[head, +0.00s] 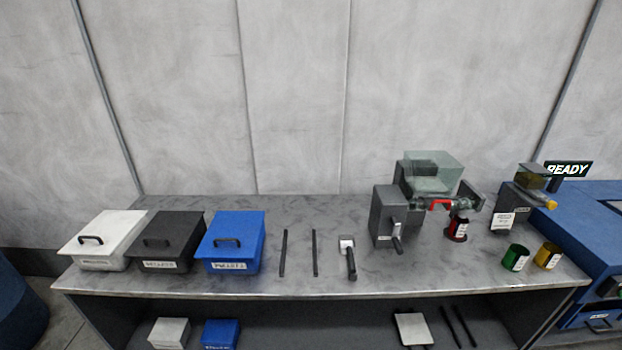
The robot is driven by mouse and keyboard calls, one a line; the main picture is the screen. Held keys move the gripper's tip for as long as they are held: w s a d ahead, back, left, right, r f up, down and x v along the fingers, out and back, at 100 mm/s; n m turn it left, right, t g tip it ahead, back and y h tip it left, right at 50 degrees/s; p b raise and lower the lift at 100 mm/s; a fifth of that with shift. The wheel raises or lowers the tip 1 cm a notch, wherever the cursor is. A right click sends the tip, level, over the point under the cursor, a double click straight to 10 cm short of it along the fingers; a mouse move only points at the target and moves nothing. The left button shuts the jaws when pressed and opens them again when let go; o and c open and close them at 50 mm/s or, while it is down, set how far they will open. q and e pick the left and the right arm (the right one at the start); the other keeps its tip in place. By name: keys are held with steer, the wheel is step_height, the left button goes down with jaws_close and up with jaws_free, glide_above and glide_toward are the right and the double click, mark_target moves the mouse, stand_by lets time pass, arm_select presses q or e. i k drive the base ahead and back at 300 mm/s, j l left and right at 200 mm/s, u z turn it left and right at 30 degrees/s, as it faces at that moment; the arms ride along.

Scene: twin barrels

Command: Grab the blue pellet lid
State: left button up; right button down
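The blue pellet lid (238,224) sits closed on top of the blue pellet box on the left half of the table. It has a dark handle (227,243) near its front edge. A white label is on the front of the box below it. Neither of my grippers shows in the head view.
A dark box (168,232) stands close to the left of the blue one, with a white box (100,236) beyond. Two dark rods (283,254) and a scraper-like tool (348,258) lie to the right. A grey machine (390,215) stands further right. Table (200,285) front is clear.

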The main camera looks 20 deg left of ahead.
mark_target(231, 235)
steer(key=u, duration=1.3)
